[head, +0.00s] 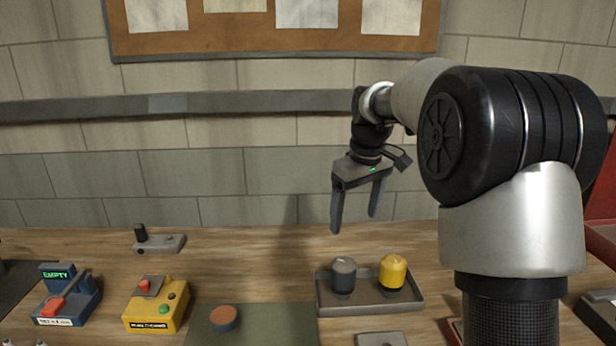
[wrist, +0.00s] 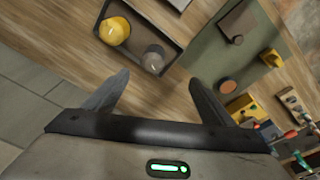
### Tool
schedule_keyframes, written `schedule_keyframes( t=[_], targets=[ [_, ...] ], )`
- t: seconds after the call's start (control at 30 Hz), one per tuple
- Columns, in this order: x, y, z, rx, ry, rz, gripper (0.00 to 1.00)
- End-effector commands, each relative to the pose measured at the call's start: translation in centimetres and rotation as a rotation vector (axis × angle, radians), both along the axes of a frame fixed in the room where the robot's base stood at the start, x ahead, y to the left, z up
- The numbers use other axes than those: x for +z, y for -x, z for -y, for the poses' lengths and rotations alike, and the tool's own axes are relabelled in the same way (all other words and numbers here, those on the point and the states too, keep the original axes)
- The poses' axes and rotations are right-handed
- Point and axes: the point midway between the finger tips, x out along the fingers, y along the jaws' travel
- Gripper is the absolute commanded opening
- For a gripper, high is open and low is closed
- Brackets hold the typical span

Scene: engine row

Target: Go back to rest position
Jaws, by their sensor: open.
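My gripper (head: 354,207) hangs in the air above the back part of the wooden table, fingers pointing down. Its two fingers are spread apart with nothing between them; they also show in the wrist view (wrist: 158,88). Below and in front of it is a grey tray (head: 369,310) holding a dark grey knob-like piece (head: 343,276) and a yellow one (head: 393,274), both upright. The tray also shows in the wrist view (wrist: 177,43), beyond the fingertips and apart from them.
A green mat (head: 270,325) bears an orange-topped round piece (head: 223,318). To the left stand a yellow button box (head: 156,304), a blue device reading EMPTY (head: 67,295) and a grey base with a black knob (head: 160,243). A brick wall with a grey rail (head: 240,103) stands behind.

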Motion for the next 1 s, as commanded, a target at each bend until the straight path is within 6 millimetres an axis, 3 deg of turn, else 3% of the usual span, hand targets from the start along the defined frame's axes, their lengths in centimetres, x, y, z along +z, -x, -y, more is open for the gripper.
schedule_keyframes(
  t=[0.03, 0.1, 0.3, 0.43, 0.6, 0.8, 1.0],
  targets=[
    [2.2, 2.4, -0.2, -0.032, 0.004, 0.028, 0.77],
    [4.1, 5.6, -0.3, -0.083, 0.004, 0.058, 0.77],
    [7.0, 15.0, -0.5, -0.231, -0.015, 0.149, 0.77],
    [6.9, 21.2, -0.4, -0.324, -0.043, 0.208, 0.77],
    [5.0, 27.5, -0.4, -0.429, -0.089, 0.27, 0.77],
    [3.0, 30.9, -0.4, -0.49, -0.123, 0.304, 0.77],
    [2.6, 31.3, -0.4, -0.501, -0.128, 0.307, 0.77]
  ],
)
